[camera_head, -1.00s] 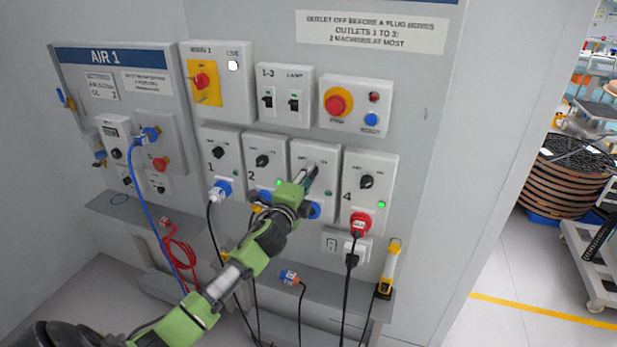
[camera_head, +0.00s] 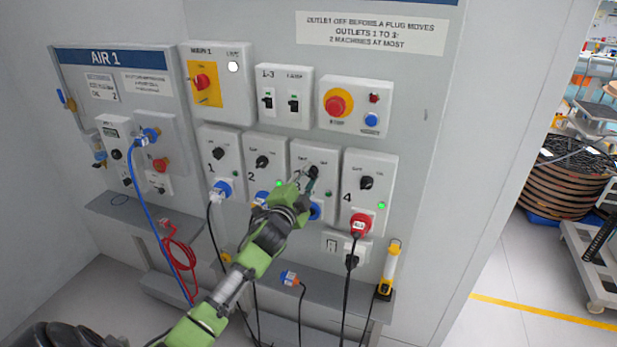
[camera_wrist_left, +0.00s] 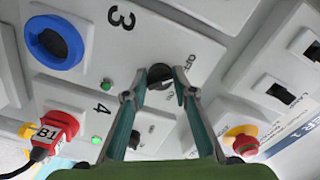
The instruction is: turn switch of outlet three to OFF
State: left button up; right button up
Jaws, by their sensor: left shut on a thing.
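The outlet three panel (camera_head: 299,154) stands between the outlets marked 2 and 4. Its black rotary switch (camera_head: 313,171) sits near the top; in the left wrist view the knob (camera_wrist_left: 160,97) shows between the fingers. My left gripper (camera_wrist_left: 164,73) is shut on this knob, one fingertip on each side. In the head view the left gripper (camera_head: 309,182) reaches it from below left and partly covers the panel. The knob's exact pointing is hard to read. The outlet three lamp (camera_wrist_left: 106,86) looks dimmer than the outlet four lamp (camera_wrist_left: 96,140). My right gripper is not in view.
The outlet four switch (camera_head: 366,182) and red plug (camera_head: 360,223) are close on the right. A red stop button (camera_head: 338,103) is above. The outlet three blue socket (camera_wrist_left: 52,42) looks empty. A loose plug (camera_head: 289,277) lies on the shelf below.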

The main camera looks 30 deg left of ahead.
pick_arm(q)
jog(key=o, duration=1.1)
jog(key=shift+c, duration=0.2)
jog(key=shift+s, duration=0.1)
jog(key=v, duration=1.1)
jog(key=shift+s, duration=0.4)
jog(key=shift+f, duration=0.1)
